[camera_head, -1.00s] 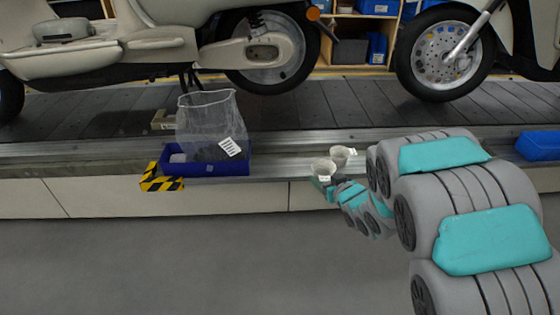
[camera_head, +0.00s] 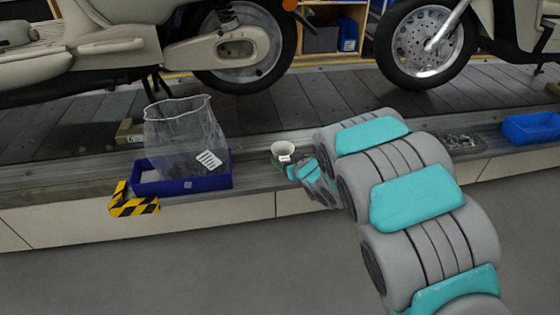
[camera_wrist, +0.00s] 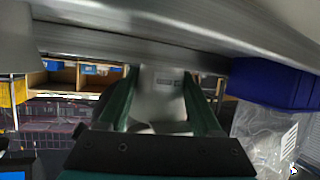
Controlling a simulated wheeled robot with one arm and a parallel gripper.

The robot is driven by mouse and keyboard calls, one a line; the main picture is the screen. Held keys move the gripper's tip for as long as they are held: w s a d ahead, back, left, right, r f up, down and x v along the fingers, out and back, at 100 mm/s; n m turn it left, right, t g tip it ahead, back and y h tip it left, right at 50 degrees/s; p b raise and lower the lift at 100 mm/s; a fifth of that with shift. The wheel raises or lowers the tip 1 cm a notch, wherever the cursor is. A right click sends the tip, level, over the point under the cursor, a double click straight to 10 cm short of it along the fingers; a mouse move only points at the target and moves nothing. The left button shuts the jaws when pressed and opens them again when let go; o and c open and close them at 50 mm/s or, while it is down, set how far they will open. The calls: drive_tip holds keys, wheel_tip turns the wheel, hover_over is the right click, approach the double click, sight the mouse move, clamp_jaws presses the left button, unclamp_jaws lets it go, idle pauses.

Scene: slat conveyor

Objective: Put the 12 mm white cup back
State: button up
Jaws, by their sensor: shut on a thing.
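A white cup (camera_head: 283,149) with a small label is at the tip of my arm in the head view, over the conveyor's near metal edge. In the wrist view the white cup (camera_wrist: 160,103) sits between the two green fingers, with dark print on its label too small to read. My gripper (camera_wrist: 160,78) is shut on it. In the head view my gripper (camera_head: 291,166) is just below and right of the cup, partly hidden by my arm. I cannot tell whether the cup touches the ledge. No second cup shows clearly in the head view.
A blue bin (camera_head: 185,187) with a clear bag (camera_head: 180,130) stands left of the cup, beside a yellow-black striped corner (camera_head: 133,205). A tray of small parts (camera_head: 460,141) and another blue bin (camera_head: 531,128) are at right. Scooter wheels (camera_head: 238,50) stand on the slats behind.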

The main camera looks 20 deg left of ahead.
wheel_tip(320, 180, down, 4)
drive_tip(key=shift+r+b, duration=0.1)
drive_tip(key=shift+b, duration=1.15)
drive_tip(key=shift+r, duration=0.15)
drive_tip(key=o, duration=1.5)
drive_tip(key=v, duration=1.2)
drive_tip(key=shift+b, duration=0.4)
